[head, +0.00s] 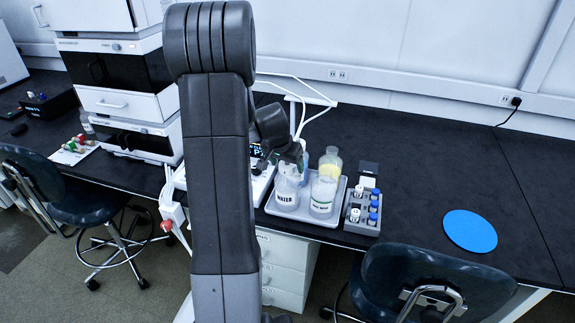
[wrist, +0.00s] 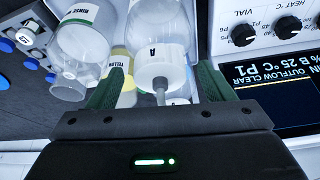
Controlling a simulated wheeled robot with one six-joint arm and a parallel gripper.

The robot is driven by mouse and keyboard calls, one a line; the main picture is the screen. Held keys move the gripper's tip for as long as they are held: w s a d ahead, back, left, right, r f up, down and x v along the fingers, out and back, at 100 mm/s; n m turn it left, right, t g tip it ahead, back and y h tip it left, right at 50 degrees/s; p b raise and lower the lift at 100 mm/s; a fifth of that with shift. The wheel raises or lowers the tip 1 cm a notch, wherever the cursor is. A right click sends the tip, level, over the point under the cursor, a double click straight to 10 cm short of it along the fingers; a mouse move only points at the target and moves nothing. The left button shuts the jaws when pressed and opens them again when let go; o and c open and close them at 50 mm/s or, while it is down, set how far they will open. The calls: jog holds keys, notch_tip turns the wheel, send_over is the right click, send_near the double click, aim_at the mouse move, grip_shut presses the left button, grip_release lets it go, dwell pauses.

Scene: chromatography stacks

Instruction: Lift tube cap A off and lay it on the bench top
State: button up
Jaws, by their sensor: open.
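Tube cap A (wrist: 160,73) is white, marked "A", with a thin grey stem at its centre. It sits on a clear bottle (wrist: 160,22) in the wrist view. In the head view, the bottle labelled WATER (head: 286,190) stands in a grey tray (head: 300,214), its top largely hidden by my wrist. My gripper (wrist: 160,82) is open, with one green finger on each side of the cap and visible gaps between. It also shows at the bottle's top in the head view (head: 289,162). The black bench top (head: 420,170) has bare surface to the right.
A second clear bottle (head: 323,197), labelled RINSE in the wrist view (wrist: 85,45), stands close beside. A yellow bottle (head: 331,160) is behind it. A vial rack (head: 351,214) and blue disc (head: 470,231) lie right. An instrument panel (wrist: 272,80) is close to the gripper.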

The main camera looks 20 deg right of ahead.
aim_at(286, 165)
jog(key=c, duration=1.1)
jog(key=shift+r+p, duration=0.95)
jog(key=shift+r, duration=6.1)
